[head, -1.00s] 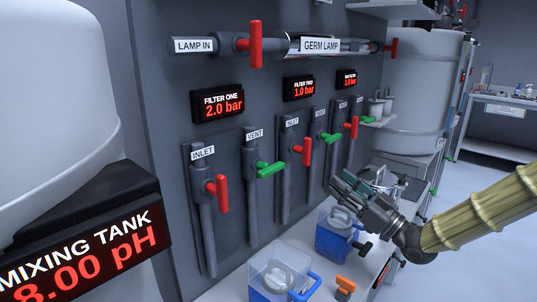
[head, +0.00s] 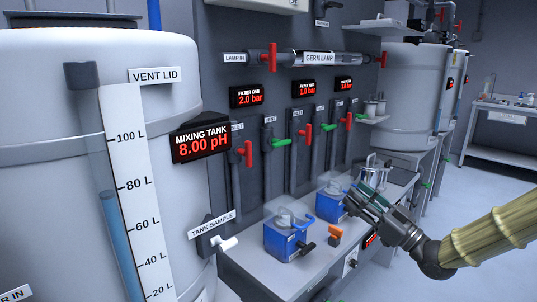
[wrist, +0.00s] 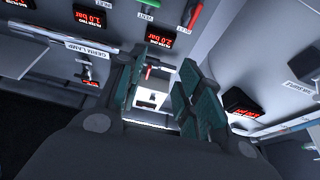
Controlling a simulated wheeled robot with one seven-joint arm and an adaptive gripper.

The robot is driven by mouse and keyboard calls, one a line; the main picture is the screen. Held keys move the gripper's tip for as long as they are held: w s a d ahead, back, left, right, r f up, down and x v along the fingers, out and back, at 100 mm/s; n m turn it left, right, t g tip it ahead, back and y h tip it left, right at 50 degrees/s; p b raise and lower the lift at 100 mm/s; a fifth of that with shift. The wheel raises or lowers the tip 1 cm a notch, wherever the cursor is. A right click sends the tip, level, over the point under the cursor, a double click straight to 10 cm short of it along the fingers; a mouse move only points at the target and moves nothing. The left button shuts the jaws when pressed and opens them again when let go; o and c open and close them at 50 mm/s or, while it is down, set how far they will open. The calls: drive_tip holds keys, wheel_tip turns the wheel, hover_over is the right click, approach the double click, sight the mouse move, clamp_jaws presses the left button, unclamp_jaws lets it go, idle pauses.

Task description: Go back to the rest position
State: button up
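My gripper (head: 366,197) is held in front of the filter bench, at the right of the head view, with my arm reaching in from the right edge. In the wrist view my gripper (wrist: 165,98) shows its two dark green finger pads apart, with nothing between them. Behind the fingers in that view are the wall panel and a bright bench area. In the head view the fingers overlap part of the bench and look clear of the blue filter housings, though the depth gap is hard to judge.
The mixing tank (head: 50,170) fills the left. Red and green valve handles line the wall. Open floor (head: 480,200) lies at right.

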drive_tip(key=s+a+f+m+g+h+p, duration=0.1)
drive_tip(key=s+f+m+g+h+p, duration=0.15)
drive_tip(key=f, duration=0.75)
drive_tip(key=s+a+f+m+g+h+p, duration=0.15)
drive_tip(key=f+h, duration=0.25)
drive_tip(key=f, duration=0.6)
drive_tip(key=s+a+f+m+g+h+p, duration=0.1)
drive_tip(key=s+a+f+m+h, duration=0.15)
drive_tip(key=f, duration=0.75)
drive_tip(key=s+d+f+m+g+h+p, duration=0.1)
drive_tip(key=s+f+g+h+p, duration=0.15)
drive_tip(key=s+f, duration=0.45)
drive_tip(key=s+d+f+m+g+h+p, duration=0.1)
drive_tip(key=s+f+g, duration=0.3)
drive_tip(key=s, duration=0.5)
drive_tip(key=s+d+f+g+h+p, duration=0.1)
drive_tip(key=s+f+g, duration=0.1)
drive_tip(key=s, duration=0.7)
drive_tip(key=s+d+f+g+h+p, duration=0.1)
drive_tip(key=s+f+g+h, duration=0.1)
drive_tip(key=s, duration=0.7)
drive_tip(key=shift+s+d+f+m, duration=0.15)
drive_tip(key=shift+s+f+m, duration=0.05)
drive_tip(key=shift+f+m, duration=0.25)
